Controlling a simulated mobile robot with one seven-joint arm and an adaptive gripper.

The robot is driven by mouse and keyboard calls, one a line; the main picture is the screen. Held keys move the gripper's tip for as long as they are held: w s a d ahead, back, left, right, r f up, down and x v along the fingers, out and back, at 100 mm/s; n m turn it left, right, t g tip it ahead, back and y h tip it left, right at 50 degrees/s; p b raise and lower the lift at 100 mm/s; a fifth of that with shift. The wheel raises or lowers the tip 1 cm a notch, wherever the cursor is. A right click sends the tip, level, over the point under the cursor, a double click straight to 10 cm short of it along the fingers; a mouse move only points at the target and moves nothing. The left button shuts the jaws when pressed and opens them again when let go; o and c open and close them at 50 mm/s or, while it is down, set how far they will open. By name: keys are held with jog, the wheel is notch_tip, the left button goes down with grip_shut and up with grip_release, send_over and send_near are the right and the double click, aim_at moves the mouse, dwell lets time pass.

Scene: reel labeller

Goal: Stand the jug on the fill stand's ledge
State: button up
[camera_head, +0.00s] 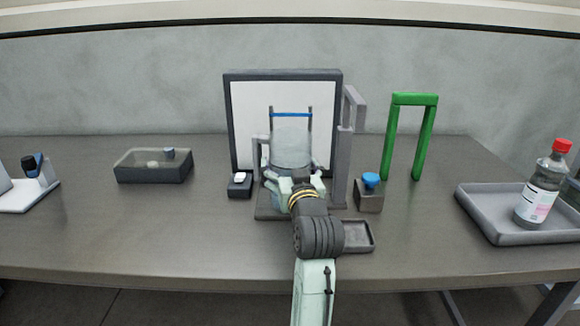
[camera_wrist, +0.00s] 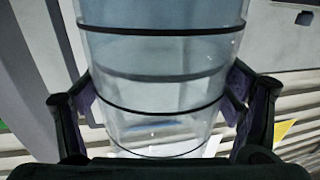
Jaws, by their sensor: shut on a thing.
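The jug (camera_head: 290,146) is a clear, pale container standing upright in front of the white panel of the fill stand (camera_head: 249,118). In the wrist view the jug (camera_wrist: 155,75) fills the middle, with dark rings around it. My gripper (camera_head: 291,181) is shut on the jug's sides, and its fingers (camera_wrist: 160,108) show left and right of the jug. My gripper and arm hide the jug's lower end, so I cannot tell whether it touches the ledge. The stand's dark base (camera_head: 268,213) shows below.
A blue-topped block (camera_head: 369,192) and a green frame (camera_head: 413,99) stand to the right. A grey tray (camera_head: 480,215) holds a red-capped bottle (camera_head: 540,190). A small block with a white top (camera_head: 240,185) is close left. An open box (camera_head: 150,175) stands farther left.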

jog(key=shift+f, duration=0.1)
jog(key=o, duration=1.5)
jog(key=shift+o, duration=0.2)
jog(key=shift+r, duration=0.3)
jog(key=s+d+b, duration=0.2)
jog(key=s+b, duration=0.9)
jog(key=b, duration=0.2)
jog(key=shift+s+d+f, duration=0.15)
jog(key=shift+s+f, duration=0.05)
jog(key=shift+s, duration=0.2)
